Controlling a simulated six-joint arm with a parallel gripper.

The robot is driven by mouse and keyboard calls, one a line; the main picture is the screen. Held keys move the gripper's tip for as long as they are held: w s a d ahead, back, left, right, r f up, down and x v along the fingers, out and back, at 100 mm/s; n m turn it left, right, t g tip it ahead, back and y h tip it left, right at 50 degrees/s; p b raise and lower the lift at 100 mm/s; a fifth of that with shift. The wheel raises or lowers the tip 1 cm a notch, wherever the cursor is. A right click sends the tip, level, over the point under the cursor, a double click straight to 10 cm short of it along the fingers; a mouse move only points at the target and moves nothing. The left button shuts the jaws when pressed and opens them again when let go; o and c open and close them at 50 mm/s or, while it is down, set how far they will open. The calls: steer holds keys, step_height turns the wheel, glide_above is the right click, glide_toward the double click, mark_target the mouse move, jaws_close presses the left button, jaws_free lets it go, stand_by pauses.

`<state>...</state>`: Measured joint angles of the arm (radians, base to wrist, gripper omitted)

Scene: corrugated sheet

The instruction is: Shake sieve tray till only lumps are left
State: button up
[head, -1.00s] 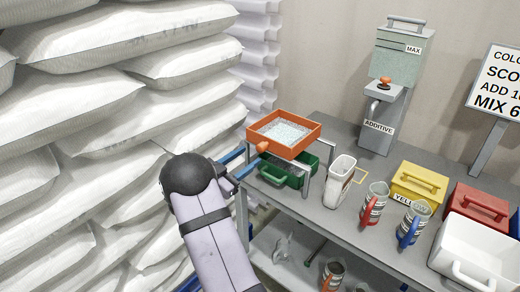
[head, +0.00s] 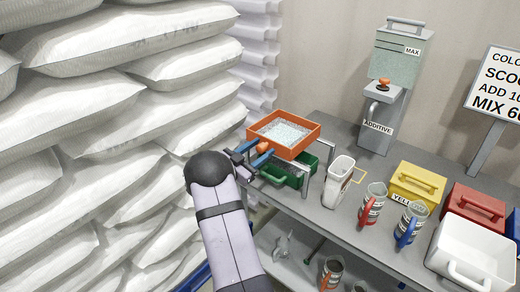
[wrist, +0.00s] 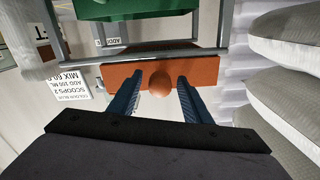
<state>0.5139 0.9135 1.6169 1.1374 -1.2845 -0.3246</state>
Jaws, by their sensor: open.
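The orange sieve tray (head: 296,148) rests on a grey metal stand at the left end of the bench. Pale, whitish material (head: 283,132) covers its mesh; I cannot tell lumps from fine grains. Its round orange knob (head: 263,147) sticks out towards my arm. My gripper (head: 263,151) is open, its blue fingers on either side of the knob. In the wrist view the knob (wrist: 160,87) sits between the two fingers (wrist: 159,79), with gaps showing on both sides. The tray's front wall (wrist: 205,71) is just beyond the fingertips.
A green tub (head: 272,178) stands under the sieve, inside the stand's legs (head: 306,180). A white scoop jug (head: 339,182) and striped mugs (head: 373,203) stand to the right. The additive dispenser (head: 380,120) is behind. Stacked white sacks (head: 110,130) crowd the left.

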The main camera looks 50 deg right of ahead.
mark_target(282, 152)
jaws_close()
steer(key=s, duration=0.6)
steer(key=shift+s, duration=0.2)
jaws_free()
steer(key=shift+s, duration=0.15)
